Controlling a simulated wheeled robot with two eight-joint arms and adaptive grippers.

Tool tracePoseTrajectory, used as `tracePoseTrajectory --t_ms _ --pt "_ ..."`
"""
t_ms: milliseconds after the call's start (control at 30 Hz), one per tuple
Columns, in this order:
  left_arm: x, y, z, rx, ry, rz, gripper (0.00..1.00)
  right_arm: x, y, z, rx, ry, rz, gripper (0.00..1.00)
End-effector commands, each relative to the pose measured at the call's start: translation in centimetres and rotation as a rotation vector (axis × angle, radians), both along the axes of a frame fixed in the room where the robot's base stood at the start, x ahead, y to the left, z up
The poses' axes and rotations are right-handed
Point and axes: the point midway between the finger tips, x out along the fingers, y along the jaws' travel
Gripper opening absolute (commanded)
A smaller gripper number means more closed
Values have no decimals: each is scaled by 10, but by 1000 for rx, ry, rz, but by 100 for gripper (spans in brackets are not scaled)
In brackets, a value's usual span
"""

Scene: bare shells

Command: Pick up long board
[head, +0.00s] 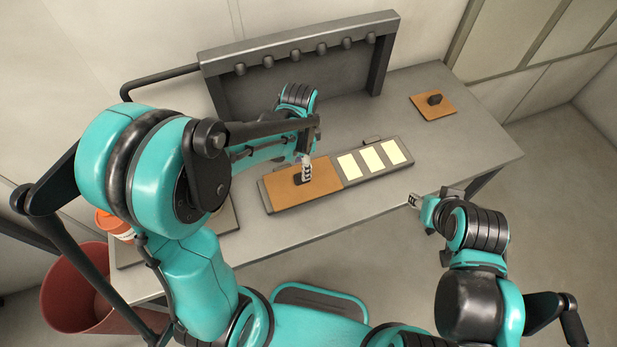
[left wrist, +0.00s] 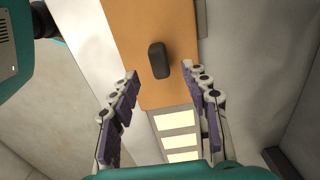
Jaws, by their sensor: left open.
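The long board (head: 283,193) is an orange-brown panel with a dark knob, lying in the left part of a grey tray (head: 375,176) on the bench. My left gripper (head: 306,170) is right over the knob and partly hides it. In the left wrist view the left gripper (left wrist: 160,74) is open, and the black knob (left wrist: 157,58) on the board (left wrist: 160,20) shows between its spread fingertips. I cannot tell whether the fingers touch it. My right gripper (head: 414,201) is off the bench's front edge, away from the board; its jaw opening is too small to tell.
Several pale cards (head: 370,157) lie in the tray's right part. A smaller brown board with a dark knob (head: 434,99) lies at the back right. A grey rack (head: 300,52) stands behind. A red bin (head: 75,295) is at the left. The bench's right side is mostly clear.

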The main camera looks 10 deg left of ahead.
Motion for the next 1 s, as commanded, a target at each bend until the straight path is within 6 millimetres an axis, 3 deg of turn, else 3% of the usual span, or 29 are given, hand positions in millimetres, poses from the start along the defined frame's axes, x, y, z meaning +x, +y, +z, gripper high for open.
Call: tracePoseTrajectory --t_ms 400,667,700,867,1000 --pt "0 -1 -58 0 -2 2 47 0 0 -20 0 0 0 40" --pt "-1 -1 -61 0 -2 3 47 0 0 -20 0 0 0 40" --pt "-1 -1 -61 0 -2 3 44 0 0 -20 0 0 0 40" --pt "-1 -1 -60 0 -2 3 2 0 0 -20 0 0 0 40" --pt "-1 -1 -60 0 -2 3 0 0 0 -20 0 0 0 40"
